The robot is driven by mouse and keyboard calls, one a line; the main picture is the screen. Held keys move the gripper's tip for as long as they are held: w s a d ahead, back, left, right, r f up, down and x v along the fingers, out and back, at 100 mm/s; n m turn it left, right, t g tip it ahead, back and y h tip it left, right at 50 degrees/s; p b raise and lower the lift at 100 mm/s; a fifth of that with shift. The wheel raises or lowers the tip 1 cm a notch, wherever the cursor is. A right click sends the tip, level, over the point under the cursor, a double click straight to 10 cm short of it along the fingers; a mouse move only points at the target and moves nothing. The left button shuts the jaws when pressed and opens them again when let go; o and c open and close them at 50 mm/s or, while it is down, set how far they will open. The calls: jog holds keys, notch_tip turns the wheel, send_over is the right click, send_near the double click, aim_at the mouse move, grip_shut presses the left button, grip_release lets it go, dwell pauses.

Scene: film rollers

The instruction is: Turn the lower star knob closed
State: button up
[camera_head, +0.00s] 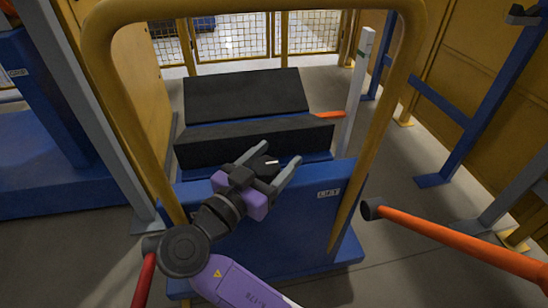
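My gripper (279,153) reaches forward over the front of the blue machine (305,218), its two grey fingers spread apart. A dark knob (264,166) with a short white mark shows between the fingers. The gripper body and fingers hide part of it, so I cannot make out its star shape or whether a finger touches it. I see no second knob, so I cannot tell from this view whether this is the lower one.
A yellow tubular frame (250,7) arches around the machine. Black padded blocks (246,95) lie on top. An orange bar (455,240) with a black end juts in from the right. Blue posts (480,100) stand at right. Grey floor (410,150) is open between them.

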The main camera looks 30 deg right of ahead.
aim_at(258, 177)
jog(key=shift+a, duration=0.1)
jog(key=p+v, duration=0.2)
jog(key=v, duration=0.4)
jog(key=shift+s+a+r, duration=0.15)
jog(key=shift+s+a, duration=0.05)
jog(key=shift+a, duration=0.15)
jog(key=shift+s+a, duration=0.25)
jog(key=shift+a, duration=0.15)
